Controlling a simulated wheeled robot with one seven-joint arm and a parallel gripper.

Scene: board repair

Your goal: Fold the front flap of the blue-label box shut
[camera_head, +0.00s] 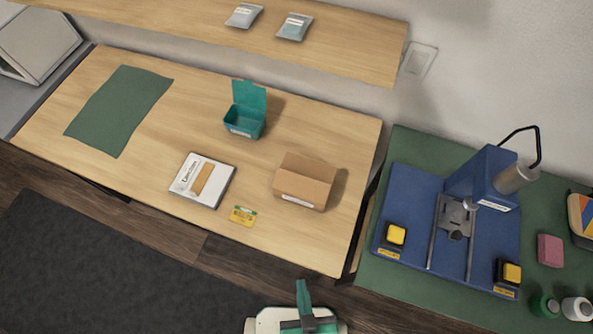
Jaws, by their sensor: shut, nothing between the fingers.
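A brown cardboard box (302,188) stands on the wooden table near its right end. A small pale label (297,200) is on its front lower edge; its colour is too small to be sure of. The top panels look partly raised, with a crease between a back panel and a front panel; I cannot tell how far the front flap is from shut. My gripper (303,286) is at the bottom edge of the view, in front of the table and well apart from the box. Its teal fingers are together and hold nothing.
On the table (150,160) are a teal bin (244,124) with its lid up, a white booklet (187,173), a yellow card (243,216) and a green mat (118,108). A blue press (410,205) stands on the green bench to the right. A shelf (345,42) overhangs the back.

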